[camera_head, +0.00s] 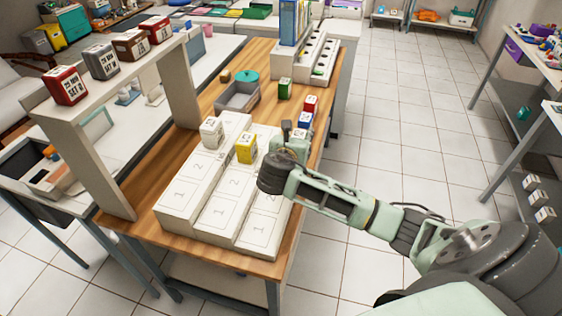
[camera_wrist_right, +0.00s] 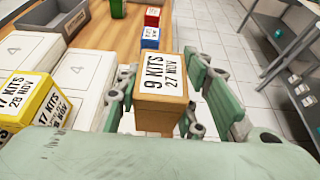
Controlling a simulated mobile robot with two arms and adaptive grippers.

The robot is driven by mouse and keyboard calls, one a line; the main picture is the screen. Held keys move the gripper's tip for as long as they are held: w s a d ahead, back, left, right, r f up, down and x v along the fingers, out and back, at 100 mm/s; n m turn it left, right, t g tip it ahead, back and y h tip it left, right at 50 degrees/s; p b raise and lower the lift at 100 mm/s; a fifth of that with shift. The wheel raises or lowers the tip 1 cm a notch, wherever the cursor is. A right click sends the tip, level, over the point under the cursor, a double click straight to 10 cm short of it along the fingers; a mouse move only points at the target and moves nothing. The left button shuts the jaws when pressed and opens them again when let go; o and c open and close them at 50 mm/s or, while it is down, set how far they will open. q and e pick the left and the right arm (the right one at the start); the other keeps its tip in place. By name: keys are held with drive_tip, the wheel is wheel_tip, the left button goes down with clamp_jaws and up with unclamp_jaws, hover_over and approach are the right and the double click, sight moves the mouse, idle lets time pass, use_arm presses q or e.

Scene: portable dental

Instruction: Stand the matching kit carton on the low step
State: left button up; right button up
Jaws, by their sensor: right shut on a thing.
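My right gripper (camera_head: 290,143) is over the far part of the stepped white stand (camera_head: 180,197), near its low right-hand step (camera_head: 262,226). In the right wrist view my right gripper (camera_wrist_right: 161,80) is shut on an orange-brown carton (camera_wrist_right: 161,118) labelled "9 KITS 27 NOV". The carton looks upright; whether its base touches the step is hidden. A white carton (camera_head: 212,132) stands on the high step. My left gripper is out of view.
Green (camera_head: 285,88), red (camera_head: 310,104) and blue (camera_head: 305,121) cartons stand beyond the stand on the wooden table (camera_head: 150,215). A grey bin (camera_head: 238,99) is behind. A raised shelf (camera_head: 130,77) at left holds several cartons. The near cells of the steps are clear.

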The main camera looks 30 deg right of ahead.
drive_tip(key=a+f, duration=0.1)
drive_tip(key=f, duration=0.1)
drive_tip(key=w+a+f, duration=0.1)
drive_tip(key=a+f, duration=0.1)
drive_tip(key=w+a+f, duration=0.1)
drive_tip(key=f, duration=0.1)
drive_tip(key=shift+a+f, duration=0.15)
drive_tip(key=shift+f, duration=0.15)
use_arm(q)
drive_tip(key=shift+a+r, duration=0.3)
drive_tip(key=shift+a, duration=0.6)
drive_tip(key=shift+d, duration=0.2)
use_arm(e)
drive_tip(key=shift+f, duration=0.1)
drive_tip(key=o, duration=1.1)
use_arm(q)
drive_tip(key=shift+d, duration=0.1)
use_arm(e)
drive_tip(key=shift+o, duration=0.2)
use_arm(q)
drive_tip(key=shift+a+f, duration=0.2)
use_arm(e)
drive_tip(key=v, duration=1.2)
